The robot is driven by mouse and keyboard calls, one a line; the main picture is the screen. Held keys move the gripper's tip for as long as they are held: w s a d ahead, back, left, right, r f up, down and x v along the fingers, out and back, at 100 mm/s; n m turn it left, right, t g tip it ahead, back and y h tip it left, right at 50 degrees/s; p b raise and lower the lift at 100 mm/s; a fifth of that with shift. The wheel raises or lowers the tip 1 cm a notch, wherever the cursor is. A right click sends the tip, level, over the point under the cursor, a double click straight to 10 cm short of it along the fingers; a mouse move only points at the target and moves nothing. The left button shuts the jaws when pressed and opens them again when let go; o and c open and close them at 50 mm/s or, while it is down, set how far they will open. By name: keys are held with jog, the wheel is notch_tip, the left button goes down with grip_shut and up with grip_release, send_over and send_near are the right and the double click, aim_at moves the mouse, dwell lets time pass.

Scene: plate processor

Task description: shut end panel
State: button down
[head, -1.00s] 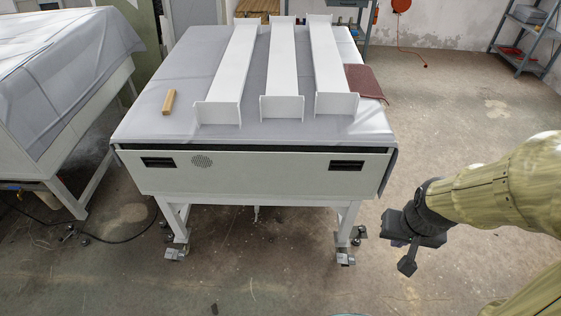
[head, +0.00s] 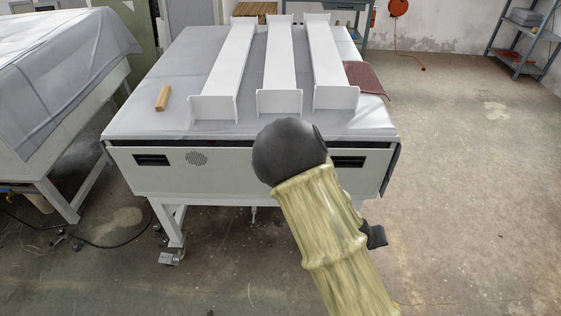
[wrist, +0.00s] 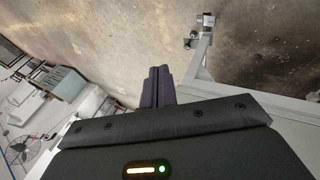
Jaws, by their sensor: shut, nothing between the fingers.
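The end panel (head: 225,179) is the pale front board of the plate processor (head: 125,120). It has two black recessed handles and a round vent. A dark gap runs along its top edge, so it looks not fully closed. My arm hides its right middle part. A dark part of my gripper (head: 375,236) shows just below the panel's right half, mostly hidden behind my arm. In the wrist view, my gripper's two dark fingers (wrist: 158,87) are together and empty. A pale surface to their right cannot be clearly identified; contact is not visible.
A grey sheet covers the processor's top, with white beams (head: 282,60) and a wooden block (head: 162,98) on it. Legs with feet (head: 172,257) stand beneath. A second covered machine (head: 60,80) is at left. The floor to the right is clear.

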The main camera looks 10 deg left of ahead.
jog(key=w+a+n+t+b, duration=0.4)
jog(key=w+a+n+t, duration=0.4)
jog(key=w+a+t, duration=0.1)
jog(key=s+a+r+n+t+y+b, duration=0.1)
jog(key=a+r+n+t+y, duration=0.1)
jog(key=a, duration=0.7)
jog(key=s+a+r+n+t+y, duration=0.1)
jog(key=a+r+n+t+y, duration=0.2)
jog(key=a+n+y, duration=0.4)
jog(key=a+r, duration=0.1)
jog(key=a, duration=0.2)
jog(key=shift+r+n+b, duration=0.15)
jog(key=shift+n+b, duration=0.15)
jog(key=shift+b, duration=0.05)
jog(key=shift+w, duration=0.1)
jog(key=shift+w+a, duration=0.1)
